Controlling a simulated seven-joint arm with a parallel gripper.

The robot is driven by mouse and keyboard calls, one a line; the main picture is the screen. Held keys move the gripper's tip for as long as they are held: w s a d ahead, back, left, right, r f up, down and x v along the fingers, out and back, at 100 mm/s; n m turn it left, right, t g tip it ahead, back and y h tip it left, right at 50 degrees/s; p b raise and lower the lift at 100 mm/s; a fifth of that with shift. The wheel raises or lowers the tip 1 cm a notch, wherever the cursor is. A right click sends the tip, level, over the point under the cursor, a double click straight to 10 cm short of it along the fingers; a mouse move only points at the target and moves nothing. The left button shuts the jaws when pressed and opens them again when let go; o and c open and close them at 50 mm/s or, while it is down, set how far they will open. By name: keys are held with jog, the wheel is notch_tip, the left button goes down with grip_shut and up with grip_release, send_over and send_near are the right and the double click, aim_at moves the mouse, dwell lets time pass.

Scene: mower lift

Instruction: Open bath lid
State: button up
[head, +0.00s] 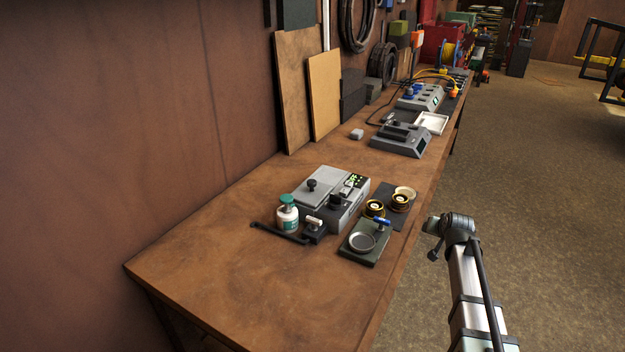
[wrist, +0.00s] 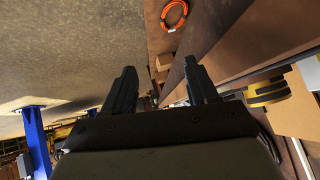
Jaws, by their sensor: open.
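The bath is a grey box (head: 345,205) with a small green-lit display, on the near part of the wooden bench in the head view. Its flat grey lid (head: 326,189) with a black knob (head: 312,185) lies closed on top. In the wrist view my gripper (wrist: 160,88) has its two dark fingers apart, with nothing between them. The bath is not recognizable in the wrist view, and my gripper is not clearly seen in the head view, so it appears away from the lid.
A white bottle with a green cap (head: 288,214) stands left of the bath. A dark stand with a round dish (head: 362,242) and brass-coloured round parts (head: 400,200) are at its right. A grey device (head: 402,139) stands farther back. The bench's near end (head: 240,290) is clear.

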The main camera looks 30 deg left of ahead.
jog(key=w+a+r+t+y, duration=0.1)
jog(key=w+a+r, duration=0.1)
jog(key=a+r, duration=0.3)
jog(key=w+a+r, duration=0.1)
jog(key=a+r, duration=0.1)
jog(key=r, duration=0.6)
notch_tip(320, 180, up, 14)
jog(key=n+g+h, duration=0.1)
jog(key=n+g, duration=0.5)
jog(key=n, duration=0.2)
send_over(312, 181)
jog(key=s+d, duration=0.4)
jog(key=x, duration=1.3)
jog(key=shift+s+f, duration=0.1)
jog(key=shift+f, duration=0.3)
jog(key=shift+c, duration=0.2)
grip_shut()
